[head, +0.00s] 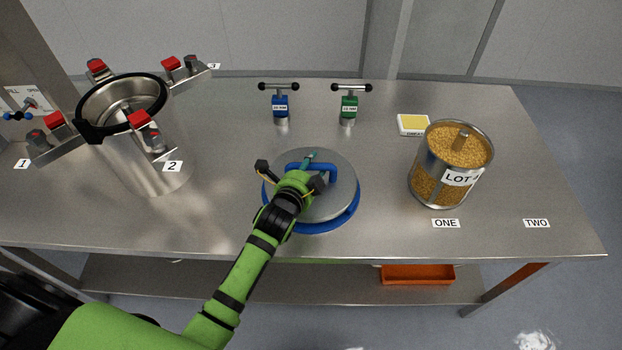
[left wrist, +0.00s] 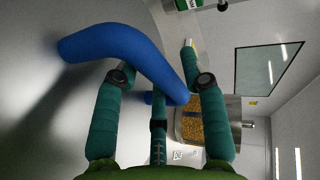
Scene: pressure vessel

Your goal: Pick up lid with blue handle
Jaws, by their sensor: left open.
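The lid (head: 343,200) is a round grey metal disc with a blue rim, lying flat on the metal table. Its blue handle (head: 322,168) arches over the disc. My left gripper (head: 312,172) is over the lid at the handle, with its fingers spread. In the left wrist view the blue handle (left wrist: 122,48) crosses in front of the open green fingers, and part of it passes between them. I cannot tell whether any finger touches it. My right gripper is in neither view.
The open pressure vessel (head: 145,170) with red-topped clamps stands at the left. A grain-filled canister (head: 425,178) and a grease box (head: 413,123) are at the right.

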